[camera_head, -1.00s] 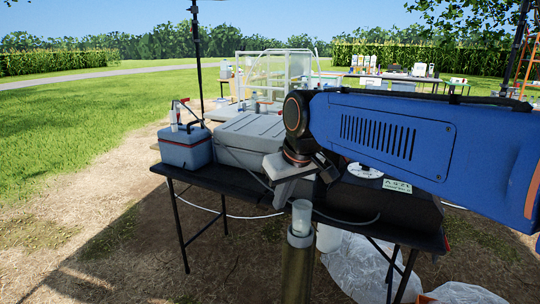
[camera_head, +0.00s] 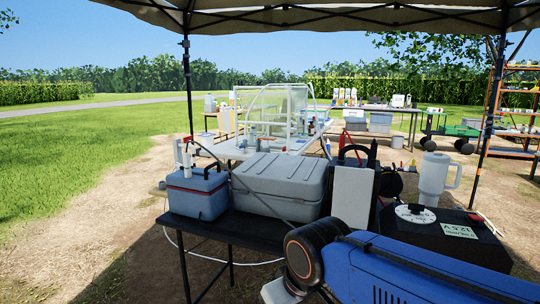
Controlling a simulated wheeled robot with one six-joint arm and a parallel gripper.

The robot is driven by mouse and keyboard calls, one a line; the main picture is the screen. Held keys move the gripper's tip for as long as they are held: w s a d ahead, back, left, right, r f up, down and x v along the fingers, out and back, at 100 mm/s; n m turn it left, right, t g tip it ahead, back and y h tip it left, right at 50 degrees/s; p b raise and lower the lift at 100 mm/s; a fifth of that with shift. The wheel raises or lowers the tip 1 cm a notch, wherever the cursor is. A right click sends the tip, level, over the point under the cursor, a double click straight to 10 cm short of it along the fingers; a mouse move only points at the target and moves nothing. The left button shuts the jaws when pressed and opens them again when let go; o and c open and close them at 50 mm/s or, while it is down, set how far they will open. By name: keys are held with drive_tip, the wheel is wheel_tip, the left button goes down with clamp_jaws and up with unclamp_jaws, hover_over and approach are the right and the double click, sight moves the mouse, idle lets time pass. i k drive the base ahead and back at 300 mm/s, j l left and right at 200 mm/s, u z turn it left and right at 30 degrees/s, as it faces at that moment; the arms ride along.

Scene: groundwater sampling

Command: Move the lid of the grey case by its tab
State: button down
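The grey case (camera_head: 282,180) stands on the black table in the middle of the view. Its lid (camera_head: 285,167) lies shut on the body. The tab is too small to make out. My blue arm comes in from the bottom right, in front of the table. Its round wrist joint is low in the picture, nearer to me than the case. A pale part beside the joint is cut off by the bottom edge. My gripper's fingers do not show, so their opening is hidden.
A blue-grey cooler (camera_head: 197,192) stands left of the case. A white-fronted device with a black handle (camera_head: 353,192) stands close on its right. A black box (camera_head: 445,237) with a white dial and a white jug (camera_head: 434,178) are farther right.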

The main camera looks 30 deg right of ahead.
sight(302, 177)
drive_tip(key=i+j+z, duration=0.1)
drive_tip(key=i+j, duration=0.55)
drive_tip(key=i+j+z, duration=0.1)
drive_tip(key=i+j, duration=0.5)
drive_tip(key=j, duration=0.15)
